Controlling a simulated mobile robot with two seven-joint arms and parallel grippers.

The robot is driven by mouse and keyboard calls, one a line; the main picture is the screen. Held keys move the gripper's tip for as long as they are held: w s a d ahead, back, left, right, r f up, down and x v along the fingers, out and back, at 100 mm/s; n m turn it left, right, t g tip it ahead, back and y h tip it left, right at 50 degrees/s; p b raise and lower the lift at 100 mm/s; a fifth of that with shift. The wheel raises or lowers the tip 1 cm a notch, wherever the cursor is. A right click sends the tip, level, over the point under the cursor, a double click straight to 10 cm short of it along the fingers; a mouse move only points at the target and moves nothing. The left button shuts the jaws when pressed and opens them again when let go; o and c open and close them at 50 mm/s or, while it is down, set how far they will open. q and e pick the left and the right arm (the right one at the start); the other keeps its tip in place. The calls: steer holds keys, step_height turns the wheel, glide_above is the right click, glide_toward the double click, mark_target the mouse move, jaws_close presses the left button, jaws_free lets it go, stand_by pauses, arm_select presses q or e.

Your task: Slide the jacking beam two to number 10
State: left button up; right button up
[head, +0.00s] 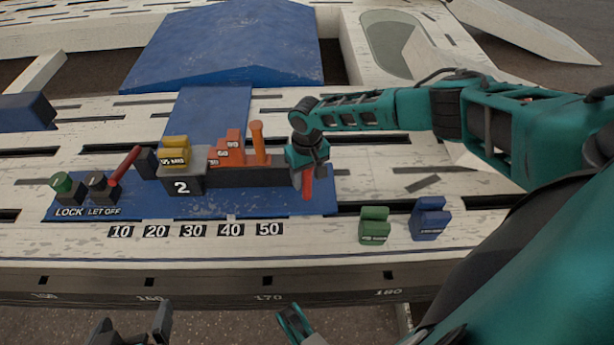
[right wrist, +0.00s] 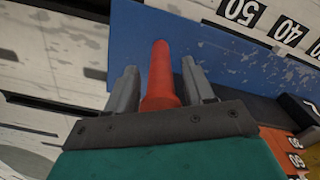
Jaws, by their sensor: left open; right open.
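Jacking beam two is a long dark grey beam (head: 250,177) with a block marked 2 (head: 182,186) at its left end. That block stands behind the number strip, nearest the 30 label (head: 193,231). The number 10 label (head: 121,232) is at the strip's left end. A red handle (head: 307,187) is at the beam's right end. My right gripper (head: 305,168) is open around it. In the right wrist view the red handle (right wrist: 160,78) stands between the open fingers (right wrist: 158,88), with gaps visible. My left gripper (head: 132,328) is open and empty at the bottom edge, below the bench.
An orange stepped piece (head: 228,150), orange peg (head: 258,143) and yellow block (head: 174,150) sit along the beam. LOCK (head: 62,187) and LET OFF (head: 98,187) controls and a red lever (head: 126,164) stand left. Green (head: 374,226) and blue (head: 428,220) blocks lie right.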

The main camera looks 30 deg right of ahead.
steer(key=shift+c, duration=0.5)
jaws_close()
